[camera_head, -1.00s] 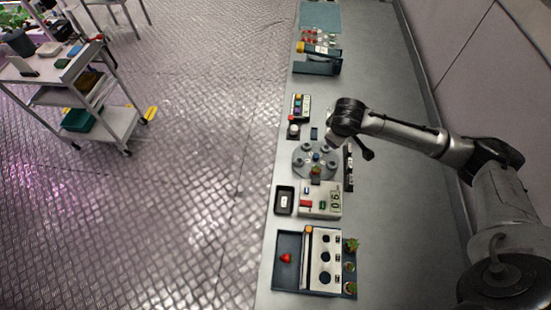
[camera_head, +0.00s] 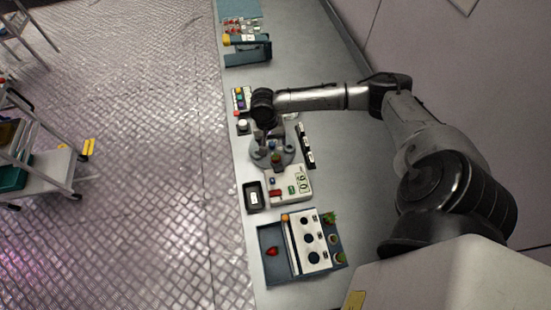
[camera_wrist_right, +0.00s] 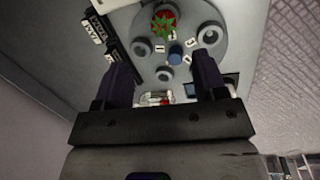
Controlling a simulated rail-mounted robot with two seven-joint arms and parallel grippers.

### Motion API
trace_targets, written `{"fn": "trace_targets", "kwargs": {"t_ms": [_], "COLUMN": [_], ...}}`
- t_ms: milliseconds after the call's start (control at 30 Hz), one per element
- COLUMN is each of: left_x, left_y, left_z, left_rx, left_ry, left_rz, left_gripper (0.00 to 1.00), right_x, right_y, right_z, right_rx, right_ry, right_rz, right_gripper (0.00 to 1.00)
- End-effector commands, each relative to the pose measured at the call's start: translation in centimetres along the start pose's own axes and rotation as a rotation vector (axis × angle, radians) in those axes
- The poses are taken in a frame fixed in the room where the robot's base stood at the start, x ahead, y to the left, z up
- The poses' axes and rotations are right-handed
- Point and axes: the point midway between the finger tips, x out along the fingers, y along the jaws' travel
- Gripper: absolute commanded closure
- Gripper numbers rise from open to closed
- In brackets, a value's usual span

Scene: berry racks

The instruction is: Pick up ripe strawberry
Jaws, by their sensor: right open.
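A red strawberry with green leaves (camera_wrist_right: 164,22) sits on a round grey turntable (camera_wrist_right: 215,60), at the top of the right wrist view. In the head view it shows small at the near side of the turntable (camera_head: 276,158). My right gripper (camera_wrist_right: 160,85) is open and empty, its two dark fingers apart and pointing toward the turntable. In the head view my right gripper (camera_head: 268,137) is over the turntable's far part, partly hiding it. Another red strawberry (camera_head: 271,252) lies in a blue tray (camera_head: 270,275) at the near end. My left gripper is not in view.
A white device with a display (camera_head: 290,184) and a black dish (camera_head: 252,197) stand just nearer than the turntable. A dark labelled strip (camera_head: 306,146) is right of the turntable. The bench's right side is clear.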

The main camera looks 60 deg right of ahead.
Motion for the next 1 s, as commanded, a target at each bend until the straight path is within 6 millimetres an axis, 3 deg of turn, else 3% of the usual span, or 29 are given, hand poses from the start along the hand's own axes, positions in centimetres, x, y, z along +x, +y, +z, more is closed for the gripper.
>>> {"fn": "trace_targets", "kwargs": {"t_ms": [200, 533, 800, 1000], "left_x": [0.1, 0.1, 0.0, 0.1], "left_y": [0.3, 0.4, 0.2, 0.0], "left_z": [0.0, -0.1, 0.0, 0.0], "left_rx": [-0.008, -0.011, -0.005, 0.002], "left_ry": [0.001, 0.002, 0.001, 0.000], "left_rz": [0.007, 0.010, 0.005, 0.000], "left_gripper": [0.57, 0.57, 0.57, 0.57], "right_x": [3.3, 5.2, 8.6, 9.8], "right_y": [0.0, -0.1, -0.5, -0.5], "right_z": [0.0, 0.0, 0.0, 0.0], "right_rx": [0.000, -0.002, -0.002, -0.003], "right_ry": [0.000, -0.001, -0.001, 0.001], "right_rz": [0.001, 0.000, 0.001, 0.000], "right_gripper": [0.35, 0.35, 0.35, 0.35]}}
